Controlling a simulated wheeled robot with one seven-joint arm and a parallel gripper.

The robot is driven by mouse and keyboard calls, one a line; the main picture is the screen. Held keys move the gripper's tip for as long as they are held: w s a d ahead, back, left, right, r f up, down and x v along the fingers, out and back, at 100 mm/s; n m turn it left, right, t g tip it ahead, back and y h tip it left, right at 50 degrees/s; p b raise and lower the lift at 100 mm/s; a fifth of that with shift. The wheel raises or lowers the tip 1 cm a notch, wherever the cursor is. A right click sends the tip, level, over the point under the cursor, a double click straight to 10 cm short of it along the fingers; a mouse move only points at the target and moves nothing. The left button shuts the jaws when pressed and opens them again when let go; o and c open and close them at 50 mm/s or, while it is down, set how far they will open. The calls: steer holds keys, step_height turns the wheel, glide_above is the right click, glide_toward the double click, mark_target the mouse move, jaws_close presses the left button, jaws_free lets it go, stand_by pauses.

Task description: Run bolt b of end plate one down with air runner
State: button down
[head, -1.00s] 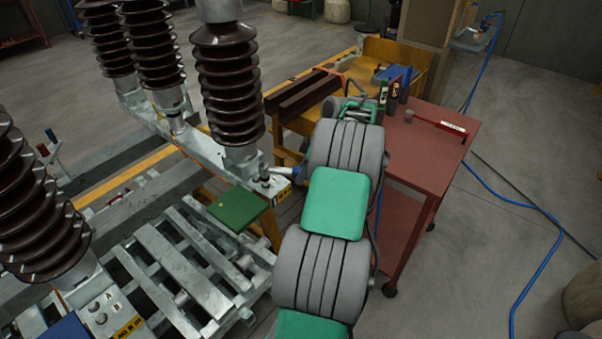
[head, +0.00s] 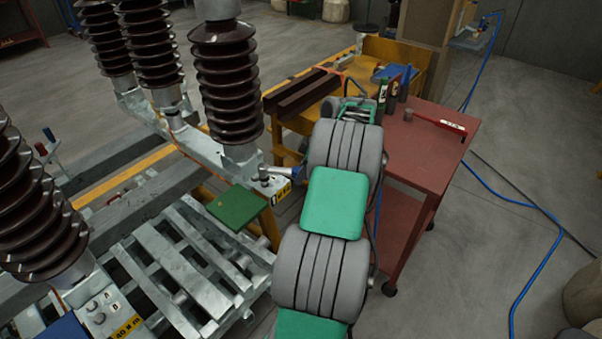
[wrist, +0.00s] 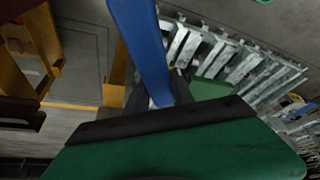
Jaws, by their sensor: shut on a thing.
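The air runner shows as a blue body (wrist: 145,50) in the wrist view, running down between my gripper's jaws. My gripper (wrist: 158,103) is shut on it; the fingertips are mostly hidden. In the head view my arm hides the gripper, and a small grey-blue part of the runner (head: 288,171) sticks out to its left, above the near end plate (head: 266,185). This plate lies at the foot of the middle brown insulator (head: 224,80) and carries a yellow label. Whether the runner touches a bolt cannot be told.
A green plate (head: 238,207) lies left of the runner. A second end plate (head: 108,308) with bolts and a yellow label is at lower left. A red cart (head: 425,160) with bottles and a red-handled tool stands right of my arm. A blue hose (head: 520,205) lies on the floor.

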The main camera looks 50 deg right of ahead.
steer(key=shift+f+b, duration=1)
steer(key=shift+f, duration=0.15)
stand_by(2.4)
steer(key=shift+r+p, duration=2.85)
steer(key=shift+r, duration=0.75)
